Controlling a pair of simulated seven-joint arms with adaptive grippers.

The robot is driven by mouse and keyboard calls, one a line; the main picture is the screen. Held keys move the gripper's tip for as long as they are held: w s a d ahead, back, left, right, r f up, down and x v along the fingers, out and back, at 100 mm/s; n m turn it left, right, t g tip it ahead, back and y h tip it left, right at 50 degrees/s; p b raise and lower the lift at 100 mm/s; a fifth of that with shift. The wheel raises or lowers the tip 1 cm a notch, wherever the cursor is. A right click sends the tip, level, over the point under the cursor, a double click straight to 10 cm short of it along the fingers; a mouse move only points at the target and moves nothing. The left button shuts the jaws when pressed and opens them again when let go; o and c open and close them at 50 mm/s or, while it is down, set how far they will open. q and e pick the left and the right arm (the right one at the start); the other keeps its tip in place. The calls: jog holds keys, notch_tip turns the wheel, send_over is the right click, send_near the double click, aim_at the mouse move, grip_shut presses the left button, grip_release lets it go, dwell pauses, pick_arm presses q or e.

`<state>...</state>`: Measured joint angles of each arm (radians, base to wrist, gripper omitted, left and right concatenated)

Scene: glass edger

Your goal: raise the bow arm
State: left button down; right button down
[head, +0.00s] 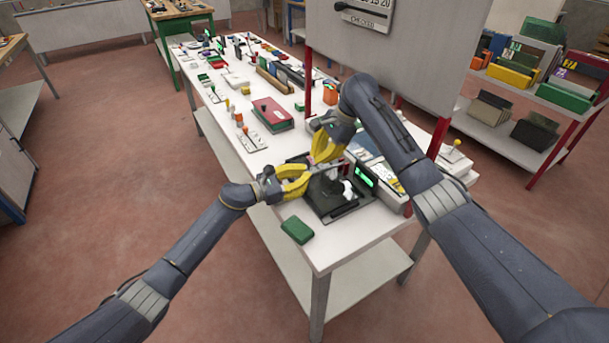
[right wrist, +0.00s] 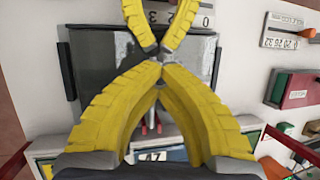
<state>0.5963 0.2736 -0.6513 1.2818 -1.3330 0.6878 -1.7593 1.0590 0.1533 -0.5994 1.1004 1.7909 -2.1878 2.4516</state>
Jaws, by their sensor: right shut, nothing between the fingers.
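The glass edger (head: 333,196) is a dark low machine near the front end of the white bench, with a green-lit display (head: 364,176) at its right. A grey bar (head: 330,168) crosses above it by the fingers; I cannot tell whether this is the bow arm. My left gripper (head: 308,176) reaches it from the left; its tips are unclear. My right gripper (head: 318,158) is above and behind the left one, shut and empty. In the right wrist view its yellow fingers (right wrist: 160,74) meet over a dark glossy panel (right wrist: 105,70). Yellow fingers beyond hide part of it.
A green block (head: 297,230) lies on the bench (head: 335,258) near its front left. A red box (head: 272,113) and small tools stand further back. A grey upright board (head: 405,50) stands behind the right arm. A shelf with coloured bins (head: 513,75) is at right.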

jog(key=c, duration=2.2)
grip_release()
jog(key=c, duration=1.3)
grip_release()
